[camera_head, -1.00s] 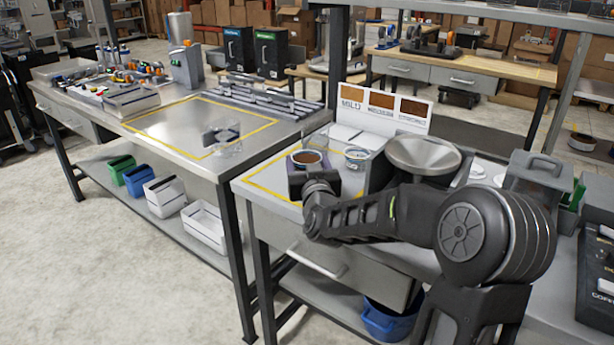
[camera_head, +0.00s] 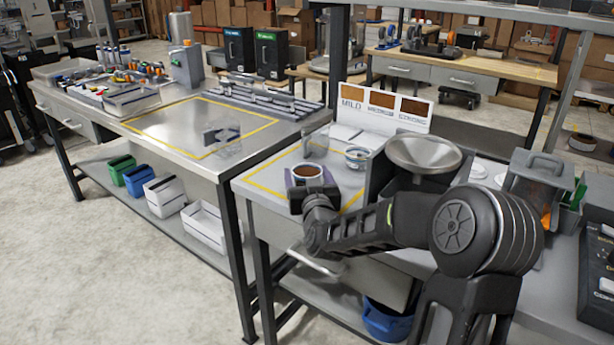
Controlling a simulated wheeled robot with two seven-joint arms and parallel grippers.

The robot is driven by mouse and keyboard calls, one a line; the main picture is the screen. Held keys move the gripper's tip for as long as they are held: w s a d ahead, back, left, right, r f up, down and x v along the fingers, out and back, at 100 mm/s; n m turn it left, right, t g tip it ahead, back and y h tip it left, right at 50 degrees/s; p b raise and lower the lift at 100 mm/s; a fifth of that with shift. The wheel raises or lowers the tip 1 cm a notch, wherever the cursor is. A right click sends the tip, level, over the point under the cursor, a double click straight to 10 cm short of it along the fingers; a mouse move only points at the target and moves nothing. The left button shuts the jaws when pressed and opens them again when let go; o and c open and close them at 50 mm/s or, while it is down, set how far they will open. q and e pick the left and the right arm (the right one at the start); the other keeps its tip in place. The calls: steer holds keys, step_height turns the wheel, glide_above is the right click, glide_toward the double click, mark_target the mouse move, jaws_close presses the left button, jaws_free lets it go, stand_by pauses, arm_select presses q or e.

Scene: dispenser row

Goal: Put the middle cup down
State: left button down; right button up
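A white-rimmed cup with brown contents (camera_head: 307,172) is at the left part of the right-hand table. My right gripper (camera_head: 309,180) reaches to it from the front, with its dark fingers around the cup, shut on it. The cup looks upright; its lower part is hidden by the gripper, so I cannot tell whether it touches the table. A second cup (camera_head: 356,156) stands behind and to the right, apart from the gripper. My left gripper is not in view.
A metal funnel (camera_head: 424,153) stands to the right of the cups. A sign with brown swatches (camera_head: 384,108) stands behind them. Yellow tape (camera_head: 262,188) marks an area on the right-hand table. A clear object (camera_head: 224,138) stands on the left-hand table.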

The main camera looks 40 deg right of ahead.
steer(key=shift+o, duration=1)
steer(key=shift+r+p, duration=0.25)
steer(key=shift+p, duration=0.05)
steer(key=b+v, duration=0.1)
steer(key=v, duration=1.1)
steer(key=shift+f, duration=0.15)
